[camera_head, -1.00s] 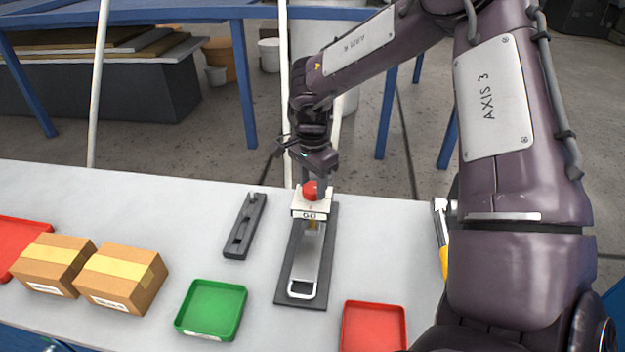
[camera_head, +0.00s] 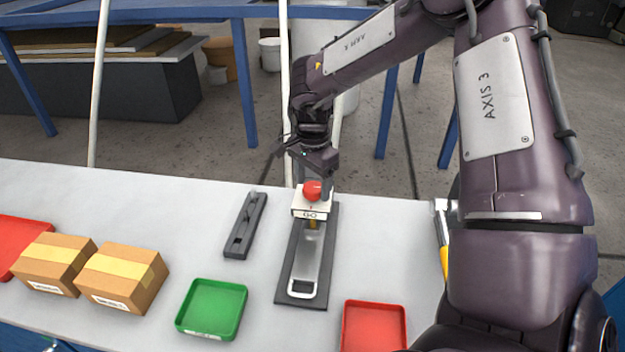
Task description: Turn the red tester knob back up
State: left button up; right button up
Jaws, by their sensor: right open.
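The red tester knob (camera_head: 312,190) sits on top of a white block marked "GO" (camera_head: 311,208) at the far end of the tester's dark base plate (camera_head: 326,262). A metal piece with a pale loop end lies along the plate in front of the block. My right gripper (camera_head: 313,182) is open, pointing down, with its fingers at the knob; one finger shows on the knob's right side. I cannot tell whether the fingers touch the knob. My left gripper is not in view.
A dark slotted fixture (camera_head: 245,226) lies left of the tester. A green tray (camera_head: 212,309), a red tray (camera_head: 373,326), two cardboard boxes (camera_head: 122,277) and another red tray (camera_head: 18,240) stand along the front and left. A yellow-handled tool (camera_head: 443,240) lies partly behind my arm.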

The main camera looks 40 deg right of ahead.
aim_at(313, 186)
jog(key=shift+r+b, duration=0.5)
jog(key=shift+r, duration=3.4)
jog(key=shift+r, duration=0.1)
